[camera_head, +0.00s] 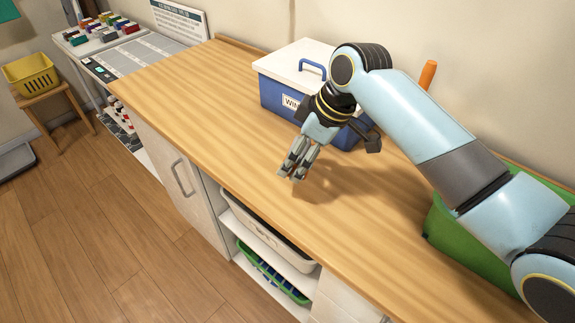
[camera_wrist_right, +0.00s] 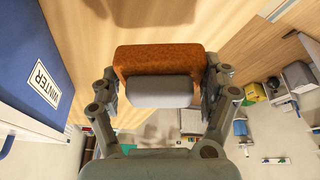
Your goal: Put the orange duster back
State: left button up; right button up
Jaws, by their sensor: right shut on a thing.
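The orange duster (camera_wrist_right: 160,60), a rust-orange block with a grey pad, sits between the fingers of my right gripper (camera_wrist_right: 161,88) in the wrist view, with a finger against each side. In the head view my right gripper (camera_head: 293,172) hangs above the wooden counter, in front of the blue box; the duster cannot be made out there. My left gripper is in neither view.
A blue box (camera_head: 272,98) with a white lid and a label stands against the wall; the wrist view shows "WINTER" on it (camera_wrist_right: 45,82). A green bin (camera_head: 440,228) is partly behind my right arm. An orange handle (camera_head: 428,76) rises behind that arm. The near-left counter (camera_head: 185,90) is clear.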

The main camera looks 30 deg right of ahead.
jog(key=shift+w+a+f, duration=0.65)
jog(key=shift+w+a, duration=0.1)
jog(key=shift+w, duration=0.05)
jog(key=shift+a+f, duration=0.1)
jog(key=shift+f, duration=0.25)
notch_tip(320, 180, down, 3)
jog(key=shift+f+p, duration=0.15)
jog(key=shift+p, duration=0.15)
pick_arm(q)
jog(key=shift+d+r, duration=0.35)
pick_arm(e)
jog(key=shift+f, duration=0.1)
jog(key=shift+f, duration=0.1)
jog(key=o, duration=1)
jog(key=shift+c, duration=0.2)
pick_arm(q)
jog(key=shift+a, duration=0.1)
